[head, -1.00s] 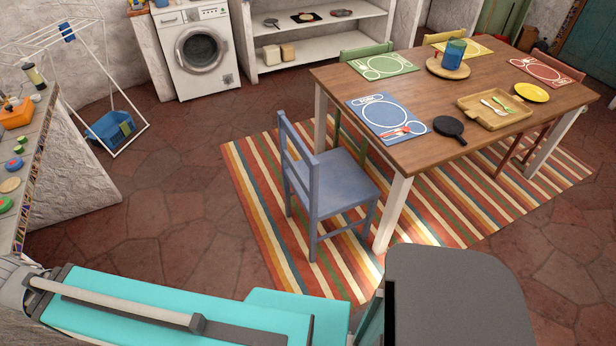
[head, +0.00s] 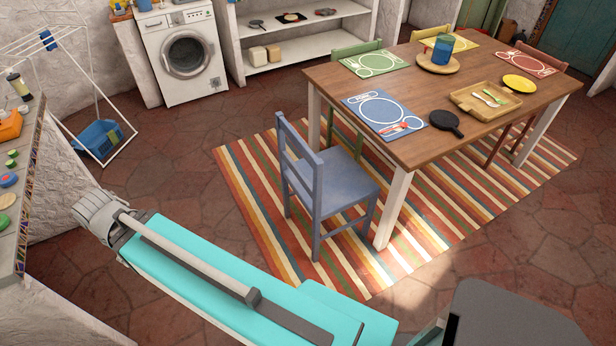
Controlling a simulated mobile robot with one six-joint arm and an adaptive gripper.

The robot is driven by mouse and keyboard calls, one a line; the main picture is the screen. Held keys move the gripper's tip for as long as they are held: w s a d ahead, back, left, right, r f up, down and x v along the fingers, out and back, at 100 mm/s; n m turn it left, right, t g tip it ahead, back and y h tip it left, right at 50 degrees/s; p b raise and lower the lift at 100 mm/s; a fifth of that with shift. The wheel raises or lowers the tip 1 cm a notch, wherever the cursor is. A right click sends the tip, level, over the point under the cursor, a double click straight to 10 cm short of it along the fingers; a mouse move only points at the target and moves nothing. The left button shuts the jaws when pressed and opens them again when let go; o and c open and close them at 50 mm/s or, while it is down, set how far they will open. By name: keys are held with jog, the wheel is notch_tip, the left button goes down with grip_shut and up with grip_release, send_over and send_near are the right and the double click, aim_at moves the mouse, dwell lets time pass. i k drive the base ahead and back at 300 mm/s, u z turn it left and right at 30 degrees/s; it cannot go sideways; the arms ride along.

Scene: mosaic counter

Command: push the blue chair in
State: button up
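The blue chair (head: 336,182) stands upright on the striped rug, pulled out from the near left end of the wooden table (head: 447,82). Its backrest is on the left, away from the table, and its seat faces the table end. A blue placemat (head: 383,109) lies on the table at that end. My turquoise arm crosses the bottom of the head view, in front of and below the chair, and does not appear to touch it.
The striped rug (head: 249,207) lies under the chair and table. Bare tiled floor is left of the chair. A drying rack with a blue bin (head: 98,139) and a counter (head: 22,200) stand at the left.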

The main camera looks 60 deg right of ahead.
aim_at(329, 183)
jog(key=z, duration=1.15)
jog(key=k, duration=0.9)
jog(key=z, duration=0.05)
jog(key=i, duration=0.55)
jog(key=z, duration=0.05)
